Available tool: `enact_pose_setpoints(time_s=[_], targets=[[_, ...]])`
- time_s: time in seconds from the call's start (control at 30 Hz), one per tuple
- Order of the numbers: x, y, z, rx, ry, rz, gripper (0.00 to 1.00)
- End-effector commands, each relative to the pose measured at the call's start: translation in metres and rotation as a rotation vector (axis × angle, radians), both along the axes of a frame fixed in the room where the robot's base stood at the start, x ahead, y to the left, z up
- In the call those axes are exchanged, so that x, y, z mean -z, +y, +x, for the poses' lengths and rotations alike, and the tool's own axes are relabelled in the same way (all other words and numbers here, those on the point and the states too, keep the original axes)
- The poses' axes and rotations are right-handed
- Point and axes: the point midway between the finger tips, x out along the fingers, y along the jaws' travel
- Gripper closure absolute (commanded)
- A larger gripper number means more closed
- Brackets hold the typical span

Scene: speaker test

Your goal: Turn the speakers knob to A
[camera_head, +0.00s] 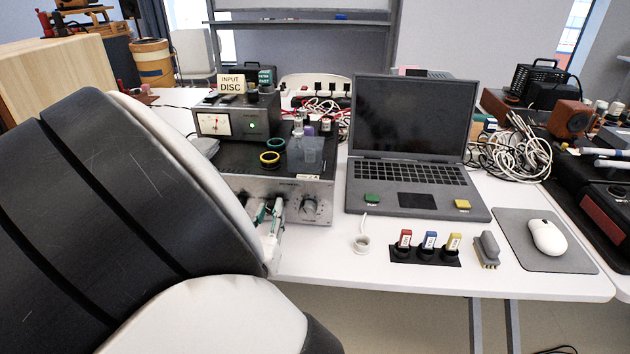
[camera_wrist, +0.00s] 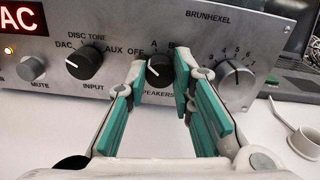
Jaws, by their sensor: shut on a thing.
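The silver amplifier (camera_head: 292,187) stands on the white table; its front panel (camera_wrist: 205,30) fills the top of the wrist view. The black speakers knob (camera_wrist: 160,71) sits between labels OFF, A and B above it and SPEAKERS below it. In the head view my gripper (camera_head: 267,216) is at the panel and hides the knob.
The input knob (camera_wrist: 85,62) and mute knob (camera_wrist: 31,68) are left of the speakers knob; the volume knob (camera_wrist: 234,82) is close on the right. A laptop (camera_head: 415,140) stands right of the amplifier. A white cup-like holder (camera_head: 361,243) is on the table in front.

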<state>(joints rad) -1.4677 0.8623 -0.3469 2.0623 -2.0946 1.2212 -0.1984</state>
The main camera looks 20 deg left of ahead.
Motion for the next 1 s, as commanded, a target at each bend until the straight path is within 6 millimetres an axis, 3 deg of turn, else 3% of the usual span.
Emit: enact_pose_setpoints(time_s=[0.5, 1.0], targets=[[0.003, -0.001, 0.0003, 0.0, 0.093, 0.383, 1.0], [0.0014, -0.0011, -0.0007, -0.001, 0.132, 0.539, 1.0]])
